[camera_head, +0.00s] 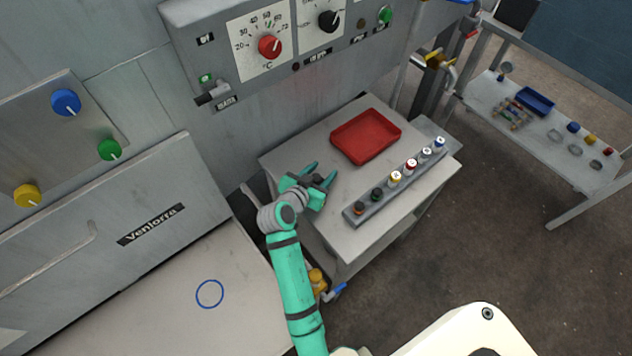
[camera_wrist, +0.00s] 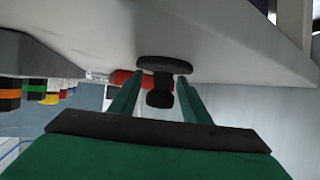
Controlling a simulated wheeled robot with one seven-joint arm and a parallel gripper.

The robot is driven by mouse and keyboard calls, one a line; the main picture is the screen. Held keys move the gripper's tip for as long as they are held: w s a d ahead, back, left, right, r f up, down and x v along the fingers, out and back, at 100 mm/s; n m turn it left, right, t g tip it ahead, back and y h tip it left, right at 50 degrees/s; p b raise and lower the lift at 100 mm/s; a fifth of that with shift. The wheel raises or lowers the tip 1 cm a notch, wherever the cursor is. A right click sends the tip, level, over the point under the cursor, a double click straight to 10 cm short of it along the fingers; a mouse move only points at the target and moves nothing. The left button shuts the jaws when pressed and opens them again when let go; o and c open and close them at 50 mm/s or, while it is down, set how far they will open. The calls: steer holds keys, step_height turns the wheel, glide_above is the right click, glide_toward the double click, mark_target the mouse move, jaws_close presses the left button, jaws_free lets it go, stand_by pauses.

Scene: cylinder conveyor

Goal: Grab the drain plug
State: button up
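The drain plug (camera_wrist: 164,64) looks like a black T-shaped piece with a wide disc and a short stem. In the wrist view it is straight ahead of my gripper (camera_wrist: 159,92), with the stem between the two green fingers. Narrow gaps seem to show on both sides, so the fingers look open and not closed on it. In the head view my teal gripper (camera_head: 322,173) is low over the left part of the grey table (camera_head: 300,150). A small dark piece, likely the plug (camera_head: 318,179), shows between its fingers, partly hidden.
A red tray (camera_head: 366,136) lies at the table's back. A grey rack (camera_head: 402,184) with several colour-capped cylinders stands to the right of my gripper. The control panel (camera_head: 290,40) is behind. A side table (camera_head: 540,122) with small parts stands at far right.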

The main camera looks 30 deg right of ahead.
steer(key=c, duration=0.9)
jaws_close()
steer(key=shift+r, duration=0.1)
